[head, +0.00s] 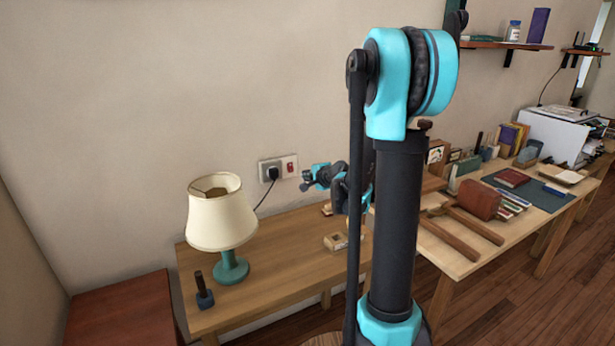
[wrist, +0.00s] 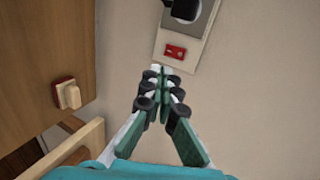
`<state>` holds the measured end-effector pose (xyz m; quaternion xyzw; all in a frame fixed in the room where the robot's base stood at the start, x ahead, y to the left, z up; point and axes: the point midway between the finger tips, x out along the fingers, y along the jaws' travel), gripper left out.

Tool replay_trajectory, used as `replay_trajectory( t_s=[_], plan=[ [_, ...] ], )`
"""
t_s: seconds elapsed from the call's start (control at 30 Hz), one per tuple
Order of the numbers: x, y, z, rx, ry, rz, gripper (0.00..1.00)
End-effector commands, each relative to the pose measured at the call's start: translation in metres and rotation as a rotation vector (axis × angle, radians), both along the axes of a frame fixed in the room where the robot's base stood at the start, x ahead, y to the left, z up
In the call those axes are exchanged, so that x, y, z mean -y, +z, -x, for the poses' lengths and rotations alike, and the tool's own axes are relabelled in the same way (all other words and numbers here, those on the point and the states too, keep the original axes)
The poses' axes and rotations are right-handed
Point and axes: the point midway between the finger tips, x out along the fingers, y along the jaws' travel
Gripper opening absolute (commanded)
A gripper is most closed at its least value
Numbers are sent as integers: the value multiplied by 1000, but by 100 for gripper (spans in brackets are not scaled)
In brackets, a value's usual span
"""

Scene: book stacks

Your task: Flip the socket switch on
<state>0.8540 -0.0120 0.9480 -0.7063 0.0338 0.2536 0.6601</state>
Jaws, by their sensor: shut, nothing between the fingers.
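The wall socket (head: 263,166) is a pale plate on the wall above the small wooden table, with a black plug (head: 272,173) in it. Its red switch (head: 290,168) is at the plate's right end. In the wrist view, the plate (wrist: 205,45) shows at the top, with the red switch (wrist: 175,52) nearest my fingers and part of the plug (wrist: 184,9) above. My gripper (head: 307,187) is to the right of and slightly below the switch. In the wrist view, my gripper (wrist: 160,72) is shut and empty, its tips just short of the switch. I cannot tell whether they touch the plate.
A cream-shaded lamp (head: 220,212) with a green base stands on the small table (head: 280,252), its cord rising to the plug. A dark bottle-like object (head: 204,291) is near the front. Small wooden pieces (head: 336,241) lie below my gripper. A crowded workbench (head: 450,258) stands right.

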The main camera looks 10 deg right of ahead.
Motion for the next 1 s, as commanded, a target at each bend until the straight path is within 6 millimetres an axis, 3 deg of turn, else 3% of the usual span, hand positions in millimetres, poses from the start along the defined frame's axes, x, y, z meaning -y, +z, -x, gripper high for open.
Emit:
replay_trajectory(
  t_s=[0.4, 0.6, 1.0],
  plan=[
    [-20, -28, -59, 0, 2, 1, 0],
    [-28, -30, -85, 0, 0, 1, 0],
    [-32, -31, -95, 1, 0, 0, 0]
  ],
)
